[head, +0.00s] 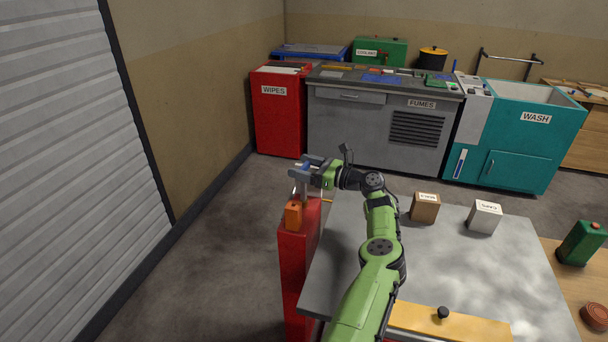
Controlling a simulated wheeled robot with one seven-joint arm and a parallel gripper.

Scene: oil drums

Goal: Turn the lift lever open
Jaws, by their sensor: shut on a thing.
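My green arm reaches forward to my gripper (302,172), which is above the top of a narrow red post (298,262) beside the grey lift table's left edge. The gripper is shut on what looks like the upper end of the lift lever (305,190), a thin upright piece rising from the post. The fingers hide most of its top, and its exact angle is hard to tell. An orange block (293,215) sits on the front of the post top, just below the gripper.
The grey tabletop (450,260) holds a brown box (425,207) and a white box (484,216). Behind stand a red WIPES cabinet (279,112), a grey FUMES bench (372,130) and a teal WASH unit (520,140). Bare floor lies left of the post, up to the shutter (70,150).

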